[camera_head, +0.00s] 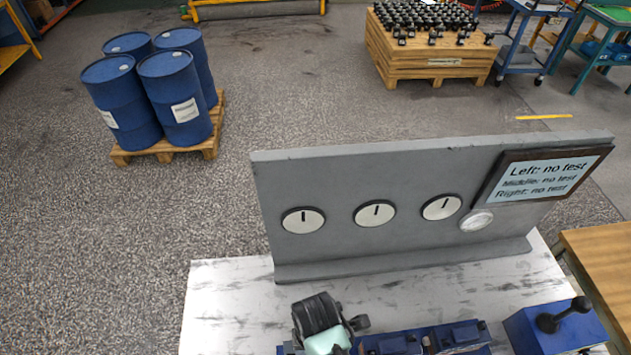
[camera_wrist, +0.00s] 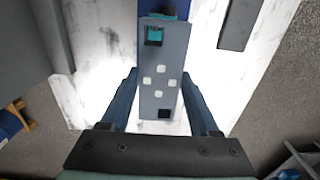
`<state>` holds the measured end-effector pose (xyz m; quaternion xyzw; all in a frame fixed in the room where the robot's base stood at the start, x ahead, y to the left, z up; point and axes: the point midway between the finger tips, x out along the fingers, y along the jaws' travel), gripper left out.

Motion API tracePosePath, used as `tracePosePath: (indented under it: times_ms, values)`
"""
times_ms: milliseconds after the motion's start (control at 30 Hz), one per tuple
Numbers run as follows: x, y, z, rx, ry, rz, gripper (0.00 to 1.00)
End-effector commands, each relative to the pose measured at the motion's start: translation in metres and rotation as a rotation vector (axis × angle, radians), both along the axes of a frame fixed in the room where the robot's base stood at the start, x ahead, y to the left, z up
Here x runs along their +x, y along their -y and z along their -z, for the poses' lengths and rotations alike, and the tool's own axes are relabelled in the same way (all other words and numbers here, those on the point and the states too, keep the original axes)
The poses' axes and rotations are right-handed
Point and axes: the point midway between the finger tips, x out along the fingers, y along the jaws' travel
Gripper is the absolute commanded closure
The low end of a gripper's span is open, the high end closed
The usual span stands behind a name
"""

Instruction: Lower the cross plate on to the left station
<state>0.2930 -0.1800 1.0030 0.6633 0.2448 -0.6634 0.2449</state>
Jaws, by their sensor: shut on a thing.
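The cross plate (camera_wrist: 165,55) is a long grey plate with four pale square spots in a cross pattern, a teal-showing square at its far end and a dark square at its near end. In the wrist view my gripper (camera_wrist: 160,75) has a blue finger along each side of it and is shut on it. In the head view the end of my arm (camera_head: 325,325) is at the bottom edge, by the left end of a row of blue stations (camera_head: 400,342). The fingertips and plate are hidden there. I cannot tell the plate's height above the left station.
A grey upright panel (camera_head: 350,180) with several dials stands behind the stations. Its display (camera_head: 540,175) reads "no test" for left, middle and right. A blue box with a black lever (camera_head: 560,318) stands at the right. The white bench top (camera_head: 225,300) is clear at the left.

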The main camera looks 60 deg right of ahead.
Motion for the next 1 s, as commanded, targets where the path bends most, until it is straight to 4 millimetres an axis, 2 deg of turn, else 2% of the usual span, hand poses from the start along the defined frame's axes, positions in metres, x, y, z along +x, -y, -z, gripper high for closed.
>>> tracePosePath:
  times_ms: [33,1000]
  values:
    - [0.001,0.0,0.006,-0.001,0.002,0.0,1.0]
    - [0.001,0.0,0.068,-0.001,0.002,0.0,1.0]
